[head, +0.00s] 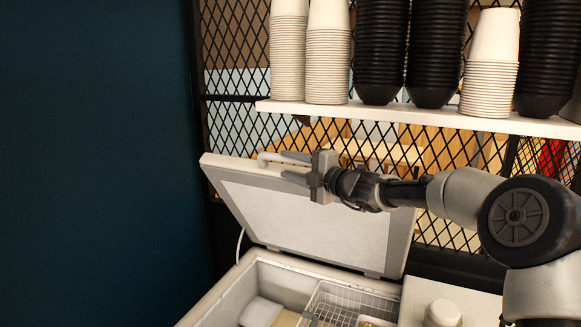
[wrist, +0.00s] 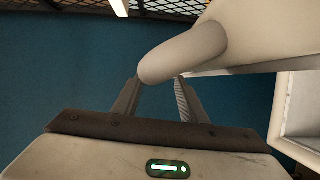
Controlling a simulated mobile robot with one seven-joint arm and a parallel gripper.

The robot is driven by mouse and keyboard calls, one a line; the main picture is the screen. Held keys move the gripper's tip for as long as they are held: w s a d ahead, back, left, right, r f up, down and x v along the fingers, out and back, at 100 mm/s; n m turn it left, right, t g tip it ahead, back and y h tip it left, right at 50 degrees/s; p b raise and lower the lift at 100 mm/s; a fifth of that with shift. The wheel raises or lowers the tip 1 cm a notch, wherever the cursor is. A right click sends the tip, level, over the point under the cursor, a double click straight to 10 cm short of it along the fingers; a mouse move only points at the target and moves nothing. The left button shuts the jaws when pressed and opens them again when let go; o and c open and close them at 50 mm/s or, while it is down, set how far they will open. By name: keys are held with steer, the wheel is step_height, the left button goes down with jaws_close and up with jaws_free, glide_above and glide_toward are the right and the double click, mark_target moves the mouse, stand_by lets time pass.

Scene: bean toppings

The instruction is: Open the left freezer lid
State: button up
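The left freezer lid (head: 305,222) is raised and tilted back, with its pale inner side showing in the head view. Its white handle (head: 266,159) sits at the lid's upper edge. The handle's rounded end also shows in the wrist view (wrist: 185,52), lying across the area of my fingertips. My gripper (head: 287,167) is beside the handle, its two fingers apart. The fingers are also apart in the wrist view (wrist: 158,92), where the handle hides their tips. I cannot tell whether they touch it. The freezer compartment (head: 283,287) below is uncovered.
A wire basket (head: 350,298) and a pale container (head: 261,312) sit inside the freezer. The closed right lid (head: 470,297) has a round white handle (head: 442,312). A shelf (head: 420,118) with stacked cups and black bowls runs above my arm, before a black mesh (head: 235,120).

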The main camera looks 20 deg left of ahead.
steer(key=shift+s+f, duration=0.1)
steer(key=b+v, duration=0.2)
steer(key=v, duration=1.5)
steer(key=shift+d, duration=0.15)
